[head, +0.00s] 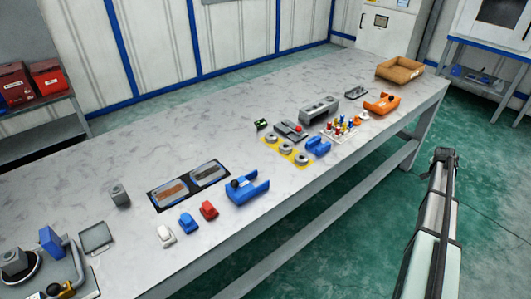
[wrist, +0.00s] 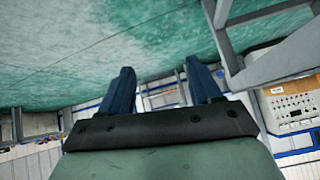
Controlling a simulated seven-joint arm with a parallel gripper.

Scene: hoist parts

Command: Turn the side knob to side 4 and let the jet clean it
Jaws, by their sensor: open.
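A grey fixture plate (head: 85,284) lies at the near left end of the workbench, cut off by the picture's edge. On it, a grey block (head: 14,261) stands on a round black-rimmed disc (head: 30,268). A blue block (head: 51,241) stands beside it on the plate, and a small yellow-and-black part (head: 66,289) sits at the front. I cannot tell which part is the side knob or the jet, and no side numbers are legible. My gripper (wrist: 161,85) is open and empty in the wrist view, over green floor, away from the bench.
The long bench (head: 250,100) holds a blue cradle (head: 250,188), red, blue and white small blocks, a dark two-panel tray (head: 190,186), yellow-based rings, an orange part (head: 381,104) and a cardboard box (head: 400,69). The bench's back left is clear. Red bins (head: 47,76) stand on a shelf at left.

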